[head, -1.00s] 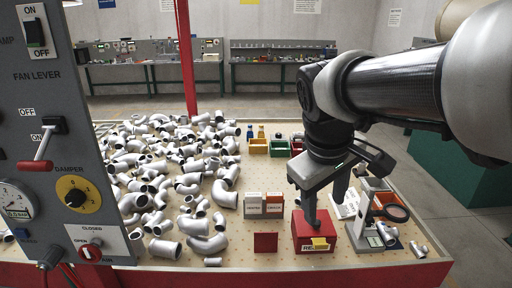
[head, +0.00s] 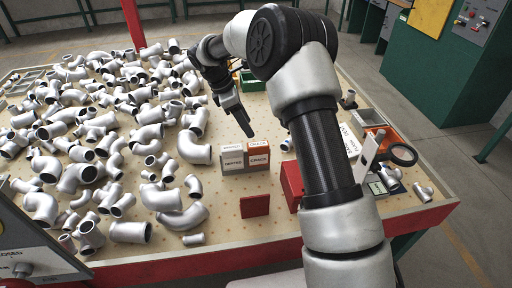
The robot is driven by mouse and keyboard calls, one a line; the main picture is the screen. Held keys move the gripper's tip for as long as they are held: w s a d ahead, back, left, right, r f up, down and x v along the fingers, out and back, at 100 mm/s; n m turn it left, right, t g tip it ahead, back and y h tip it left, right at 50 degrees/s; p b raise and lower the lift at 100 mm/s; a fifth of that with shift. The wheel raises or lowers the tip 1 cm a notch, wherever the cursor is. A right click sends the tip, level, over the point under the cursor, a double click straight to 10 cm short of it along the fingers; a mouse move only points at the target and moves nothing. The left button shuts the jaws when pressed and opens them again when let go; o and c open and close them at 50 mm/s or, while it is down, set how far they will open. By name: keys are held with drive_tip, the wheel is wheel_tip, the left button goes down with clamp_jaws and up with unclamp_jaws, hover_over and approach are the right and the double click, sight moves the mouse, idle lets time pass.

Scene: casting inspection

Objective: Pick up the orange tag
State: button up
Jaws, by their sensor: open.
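Two small label blocks stand side by side near the middle of the table. The right one has an orange face marked CRACK (head: 258,157), and the left one has a white face (head: 232,161) with lettering too small to read surely. Orange shows on the right block's top and front; I cannot tell whether a separate orange tag sits in it. My gripper (head: 246,128) is open, pointing down just behind and above the blocks, apart from them. One finger largely hides the other. No object shows in it.
Many grey pipe castings (head: 150,135) cover the table's left and middle. A red plate (head: 255,205) stands in front of the blocks. A red box (head: 291,181) is right of them, partly hidden by my arm. A magnifier (head: 403,154) stands at the right.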

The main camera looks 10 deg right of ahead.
sight(258, 143)
drive_tip(key=x, duration=0.9)
drive_tip(key=shift+s+f, duration=0.1)
drive_tip(key=shift+f, duration=0.1)
drive_tip(key=shift+x, duration=2.75)
drive_tip(key=shift+s+a, duration=0.1)
drive_tip(key=shift+s, duration=0.05)
drive_tip(key=c, duration=1.1)
